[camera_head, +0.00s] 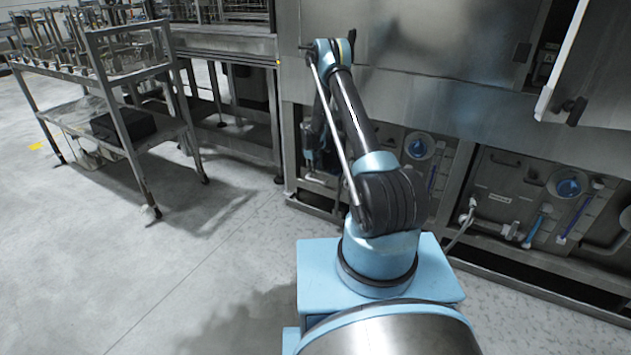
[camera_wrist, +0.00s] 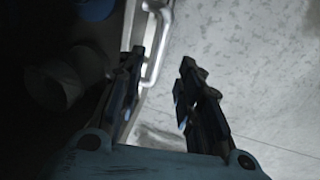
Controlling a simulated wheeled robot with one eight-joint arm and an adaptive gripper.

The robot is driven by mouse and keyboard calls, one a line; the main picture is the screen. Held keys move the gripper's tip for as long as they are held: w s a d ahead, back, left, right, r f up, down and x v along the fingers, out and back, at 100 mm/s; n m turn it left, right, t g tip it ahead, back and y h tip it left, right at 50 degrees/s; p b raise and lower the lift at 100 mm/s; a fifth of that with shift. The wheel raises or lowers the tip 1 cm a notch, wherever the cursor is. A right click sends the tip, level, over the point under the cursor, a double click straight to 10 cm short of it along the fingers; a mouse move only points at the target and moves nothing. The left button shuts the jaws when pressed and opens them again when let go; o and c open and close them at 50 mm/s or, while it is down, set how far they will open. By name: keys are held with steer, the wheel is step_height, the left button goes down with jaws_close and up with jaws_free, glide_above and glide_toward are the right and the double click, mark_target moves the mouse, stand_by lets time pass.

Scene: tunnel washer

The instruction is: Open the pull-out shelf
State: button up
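The lower part of the steel machine has low open bays. The left bay has a metal bottom edge (camera_head: 318,212), and I cannot tell for sure that this is the pull-out shelf. My arm reaches toward this bay, and my gripper is mostly hidden behind the arm in the head view. In the wrist view my gripper (camera_wrist: 160,66) is open, its two dark fingers apart. A bent bright metal bar (camera_wrist: 154,72), like a handle, lies at the gap between the fingertips, nearer the left finger. I cannot tell whether it touches that finger.
A wheeled metal rack (camera_head: 128,60) with a black box (camera_head: 123,124) stands at the left. Bays with blue-capped fittings (camera_head: 567,187) are at the right. A cabinet door (camera_head: 590,75) stands open at upper right. The grey floor (camera_head: 130,270) at left front is clear.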

mark_target(315, 180)
steer(key=shift+w+d+f, duration=0.1)
steer(key=shift+w+f, duration=0.1)
steer(key=shift+f, duration=1)
steer(key=shift+w+d+f, duration=0.15)
steer(key=shift+f, duration=1.05)
steer(key=shift+w+d+f, duration=0.1)
steer(key=shift+w+f, duration=0.1)
steer(key=shift+f, duration=1)
jaws_close()
